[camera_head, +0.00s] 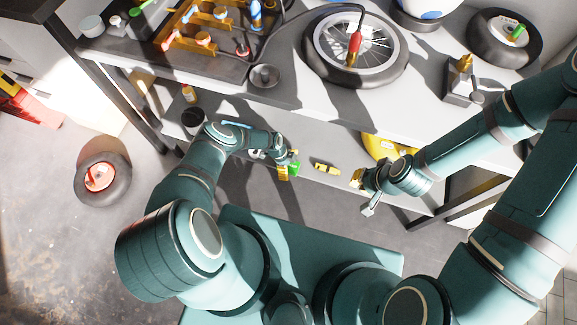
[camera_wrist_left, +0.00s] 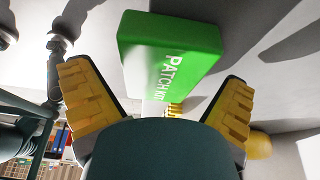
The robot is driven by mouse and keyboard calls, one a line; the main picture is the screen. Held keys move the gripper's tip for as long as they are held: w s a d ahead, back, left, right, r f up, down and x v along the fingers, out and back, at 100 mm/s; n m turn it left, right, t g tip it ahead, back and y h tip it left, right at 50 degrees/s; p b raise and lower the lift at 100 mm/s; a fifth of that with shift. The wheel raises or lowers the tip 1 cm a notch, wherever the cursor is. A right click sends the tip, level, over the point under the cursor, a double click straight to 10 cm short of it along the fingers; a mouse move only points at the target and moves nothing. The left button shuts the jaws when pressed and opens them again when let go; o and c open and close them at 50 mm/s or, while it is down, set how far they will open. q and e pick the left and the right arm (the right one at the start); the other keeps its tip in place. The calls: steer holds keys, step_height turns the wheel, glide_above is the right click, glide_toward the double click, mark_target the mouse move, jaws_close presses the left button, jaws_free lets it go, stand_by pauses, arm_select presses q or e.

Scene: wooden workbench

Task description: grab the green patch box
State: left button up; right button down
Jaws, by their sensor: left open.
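The green patch box (camera_wrist_left: 170,50), lettered "PATCH KIT", is tilted in the left wrist view. It lies ahead of and partly between the spread yellow-padded fingers of my left gripper (camera_wrist_left: 155,78). I see room beside the box on both sides, so the gripper is open and not closed on it. In the head view the box (camera_head: 293,169) is a small green patch at the left gripper (camera_head: 288,166), over the lower shelf, partly hidden by it. My right gripper (camera_head: 364,190) is to the right, away from the box; its finger opening is unclear.
A small yellow item (camera_head: 326,168) lies on the lower shelf between the grippers. A larger yellow object (camera_head: 384,147) is behind the right gripper. The upper bench holds a spoked wheel (camera_head: 335,68) and a small bowl (camera_head: 265,76). A tyre (camera_head: 102,170) lies on the floor left.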

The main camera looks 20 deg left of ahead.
arm_select(q)
steer(key=shift+f, duration=0.15)
steer(key=c, duration=1.2)
steer(key=shift+c, duration=0.2)
